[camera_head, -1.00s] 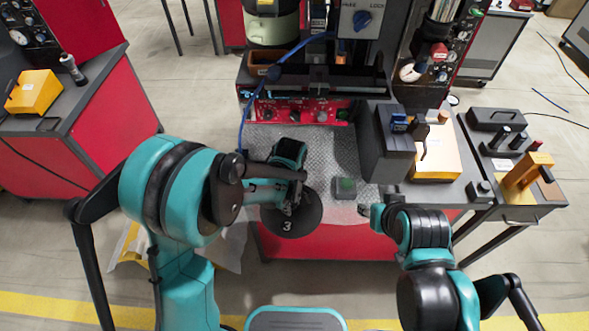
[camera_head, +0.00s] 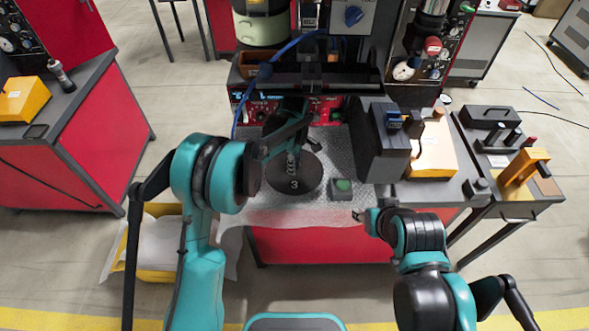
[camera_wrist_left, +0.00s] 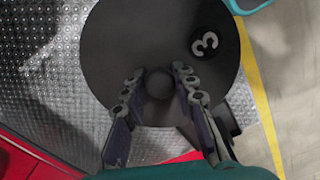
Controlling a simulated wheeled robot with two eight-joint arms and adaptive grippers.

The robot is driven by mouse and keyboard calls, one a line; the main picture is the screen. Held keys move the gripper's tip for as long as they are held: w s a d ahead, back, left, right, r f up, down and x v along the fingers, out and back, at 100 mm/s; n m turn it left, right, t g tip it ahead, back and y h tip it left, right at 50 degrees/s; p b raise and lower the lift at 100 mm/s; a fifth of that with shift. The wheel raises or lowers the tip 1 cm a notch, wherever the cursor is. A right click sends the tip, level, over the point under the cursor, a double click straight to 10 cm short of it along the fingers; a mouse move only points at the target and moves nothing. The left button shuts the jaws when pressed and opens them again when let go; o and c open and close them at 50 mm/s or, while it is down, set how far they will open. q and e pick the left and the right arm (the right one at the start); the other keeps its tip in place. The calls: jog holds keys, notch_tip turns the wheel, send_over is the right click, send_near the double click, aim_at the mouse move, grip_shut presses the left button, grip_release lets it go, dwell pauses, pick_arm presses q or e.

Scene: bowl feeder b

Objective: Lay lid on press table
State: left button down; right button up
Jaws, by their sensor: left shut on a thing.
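The lid is a round black disc marked with a 3 (camera_head: 309,180), seen over the front left part of the press table. It also fills much of the left wrist view (camera_wrist_left: 110,50). My left gripper (camera_head: 293,160) is shut on the knob at the lid's middle; its two fingers flank the knob in the left wrist view (camera_wrist_left: 158,82). The press table (camera_head: 250,207) has a bright patterned metal top. The lid appears held above it, but the gap is hard to judge. My right gripper (camera_head: 358,215) is by the table's front edge, too small to read.
A grey block with a green button (camera_head: 341,188) stands on the table just right of the lid. A dark grey box (camera_head: 384,145) stands further right. The press with red control panel (camera_head: 325,108) rises behind. A blue cable (camera_head: 243,100) hangs at the left.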

pick_arm(q)
jog(key=shift+w, duration=0.3)
jog(key=f+b, duration=0.1)
jog(key=f, duration=0.2)
jog(key=shift+w+f+b, duration=0.35)
jog(key=shift+b, duration=0.05)
jog(key=shift+r, duration=0.15)
jog(key=c, duration=1.6)
grip_release()
jog(key=shift+f, duration=0.2)
jog(key=o, duration=0.4)
